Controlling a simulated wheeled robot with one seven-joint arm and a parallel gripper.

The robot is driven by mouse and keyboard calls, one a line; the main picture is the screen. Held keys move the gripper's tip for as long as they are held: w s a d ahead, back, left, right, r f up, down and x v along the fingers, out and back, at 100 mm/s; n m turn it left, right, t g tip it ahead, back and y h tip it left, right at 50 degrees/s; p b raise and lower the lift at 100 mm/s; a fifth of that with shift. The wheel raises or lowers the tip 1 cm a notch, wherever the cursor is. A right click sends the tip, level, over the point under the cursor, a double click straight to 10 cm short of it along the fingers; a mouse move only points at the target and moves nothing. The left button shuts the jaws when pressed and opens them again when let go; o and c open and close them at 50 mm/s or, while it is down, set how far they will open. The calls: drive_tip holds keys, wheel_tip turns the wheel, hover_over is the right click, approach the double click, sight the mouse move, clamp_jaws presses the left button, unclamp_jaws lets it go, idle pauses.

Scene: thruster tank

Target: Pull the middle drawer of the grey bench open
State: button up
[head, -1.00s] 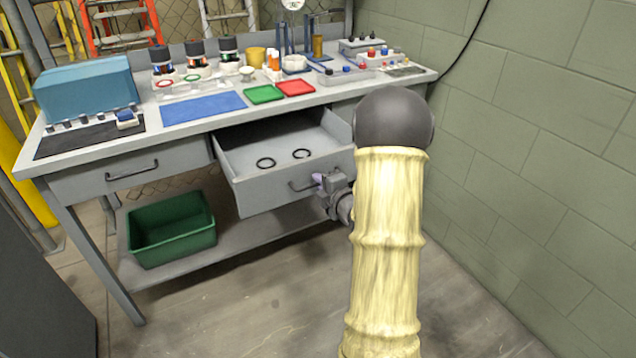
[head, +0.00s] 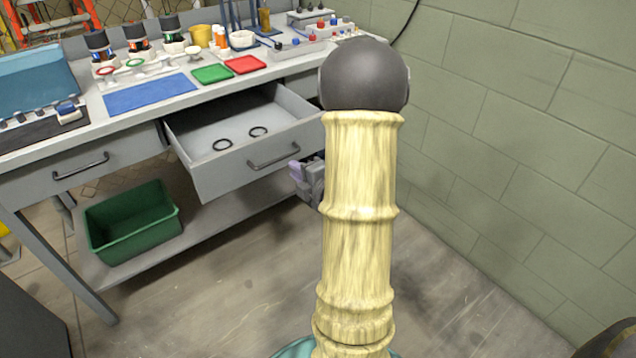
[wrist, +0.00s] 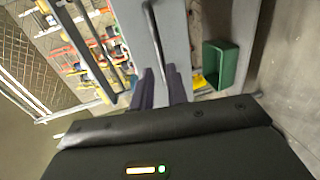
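The middle drawer (head: 225,178) of the grey bench stands well out from the bench, with its inside showing in the head view. Its dark bar handle (head: 273,155) is on the drawer front, and the bar also shows in the wrist view (wrist: 154,35). My gripper (head: 295,168) is just right of and slightly below the handle, apart from it in the head view. In the wrist view my gripper (wrist: 160,84) shows two dark fingers with a narrow gap, open and holding nothing, near one end of the handle. My arm hides the bench's right end.
Two black rings (head: 240,138) lie in the drawer. A green bin (head: 132,222) stands on the lower shelf. A shut drawer (head: 85,172) is at left. A block wall (head: 500,120) is close on the right. The floor in front is clear.

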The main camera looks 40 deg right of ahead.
drive_tip(key=s+r+b, duration=0.1)
drive_tip(key=s+b, duration=0.7)
drive_tip(key=shift+a+r+b, duration=0.15)
drive_tip(key=shift+r+b, duration=0.1)
drive_tip(key=shift+b, duration=0.15)
idle(0.6)
